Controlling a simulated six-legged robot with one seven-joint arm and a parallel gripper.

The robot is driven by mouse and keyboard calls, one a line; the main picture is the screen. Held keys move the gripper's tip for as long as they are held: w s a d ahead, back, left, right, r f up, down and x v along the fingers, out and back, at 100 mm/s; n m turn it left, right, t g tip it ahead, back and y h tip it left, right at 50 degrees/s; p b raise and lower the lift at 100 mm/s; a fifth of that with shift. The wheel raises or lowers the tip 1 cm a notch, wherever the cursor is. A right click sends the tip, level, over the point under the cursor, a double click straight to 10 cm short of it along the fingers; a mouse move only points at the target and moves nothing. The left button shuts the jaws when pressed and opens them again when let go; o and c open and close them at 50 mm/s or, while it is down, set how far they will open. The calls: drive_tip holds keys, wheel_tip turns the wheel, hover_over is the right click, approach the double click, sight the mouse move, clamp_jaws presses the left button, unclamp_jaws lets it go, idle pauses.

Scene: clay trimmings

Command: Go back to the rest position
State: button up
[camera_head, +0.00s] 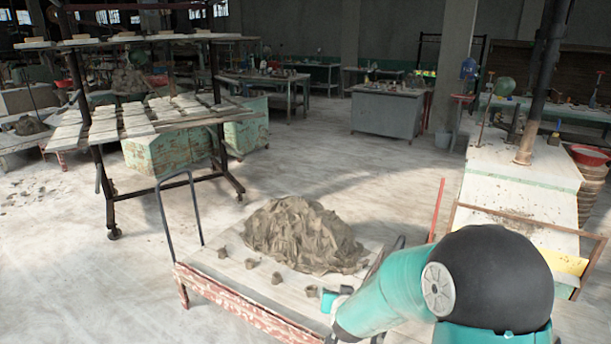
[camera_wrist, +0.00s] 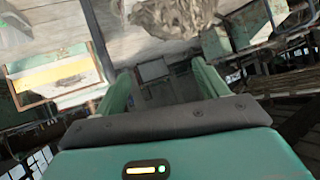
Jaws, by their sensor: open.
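My gripper (camera_wrist: 160,78) shows in the wrist view with two teal fingers spread apart and nothing between them. It is held up in the air over the workshop. My arm (camera_head: 395,290) is bent in the head view, at the lower right, in front of the low cart's right side; I cannot make out the fingers there. A large grey-brown clay heap (camera_head: 300,236) sits on the low cart (camera_head: 215,268), and also shows at the top edge of the wrist view (camera_wrist: 172,14). Several small clay lumps (camera_head: 276,278) lie in front of the heap.
A wheeled rack (camera_head: 112,190) with boards stands at the left. A long pale bench (camera_head: 520,180) with a wood-framed tray (camera_head: 500,225) runs along the right. A grey cabinet (camera_head: 387,112) stands farther back. Open floor (camera_head: 340,160) lies behind the cart.

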drive_tip(key=s+d+r+n+g+y, duration=0.1)
drive_tip(key=s+r+n+g, duration=0.15)
drive_tip(key=s+r, duration=1.05)
drive_tip(key=s+d+r+g, duration=0.1)
drive_tip(key=s+d+r, duration=0.1)
drive_tip(key=s, duration=0.8)
drive_tip(key=s+d+r+g, duration=0.2)
drive_tip(key=s+r, duration=0.3)
drive_tip(key=s, duration=0.5)
drive_tip(key=shift+d+h, duration=0.4)
drive_tip(key=shift+d, duration=0.2)
drive_tip(key=shift+w+r+g, duration=0.1)
drive_tip(key=shift+g, duration=0.15)
drive_tip(key=c, duration=0.8)
drive_tip(key=shift+d, duration=0.15)
